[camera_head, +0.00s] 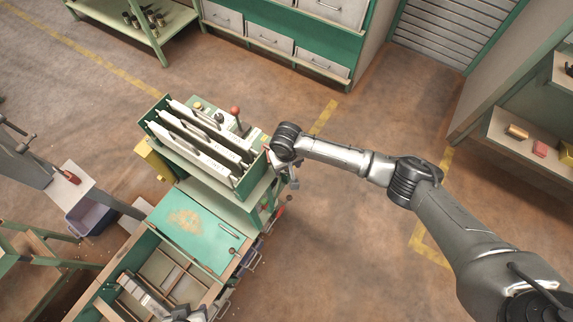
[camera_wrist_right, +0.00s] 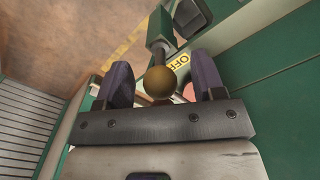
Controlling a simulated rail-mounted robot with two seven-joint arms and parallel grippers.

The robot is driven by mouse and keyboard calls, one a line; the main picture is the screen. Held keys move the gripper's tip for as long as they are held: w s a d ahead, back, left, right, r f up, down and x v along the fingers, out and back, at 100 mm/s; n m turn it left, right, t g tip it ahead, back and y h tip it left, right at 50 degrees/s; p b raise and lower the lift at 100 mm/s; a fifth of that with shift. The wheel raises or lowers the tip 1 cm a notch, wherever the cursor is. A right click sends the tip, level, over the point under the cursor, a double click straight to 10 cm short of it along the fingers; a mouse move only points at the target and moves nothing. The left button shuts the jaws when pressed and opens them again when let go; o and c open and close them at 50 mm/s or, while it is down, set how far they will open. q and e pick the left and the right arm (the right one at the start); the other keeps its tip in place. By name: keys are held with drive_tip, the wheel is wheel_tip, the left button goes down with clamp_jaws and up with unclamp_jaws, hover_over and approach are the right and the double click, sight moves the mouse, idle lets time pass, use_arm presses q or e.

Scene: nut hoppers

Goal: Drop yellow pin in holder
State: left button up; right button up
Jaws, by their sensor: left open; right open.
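In the head view, my right gripper (camera_head: 288,180) is at the right side of the green hopper box (camera_head: 190,140). My left gripper (camera_head: 186,314) is at the bottom edge over a compartment tray (camera_head: 160,268), partly cut off. I cannot identify the holder.
A yellow OFF label (camera_wrist_right: 179,62) is beside the knob. A red-knobbed lever (camera_head: 235,111) stands on the hopper box, which holds white plates. A green worn panel (camera_head: 205,232) lies in front. Drawer cabinets (camera_head: 270,40) stand behind. Open floor lies right of the hopper.

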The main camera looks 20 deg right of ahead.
wheel_tip(320, 180, up, 13)
drive_tip(key=p, duration=0.1)
drive_tip(key=shift+r, duration=0.15)
drive_tip(key=shift+r+p, duration=0.1)
drive_tip(key=shift+p, duration=0.25)
wheel_tip(320, 180, up, 9)
drive_tip(key=p, duration=1.1)
idle(0.4)
idle(0.7)
drive_tip(key=shift+w, duration=0.1)
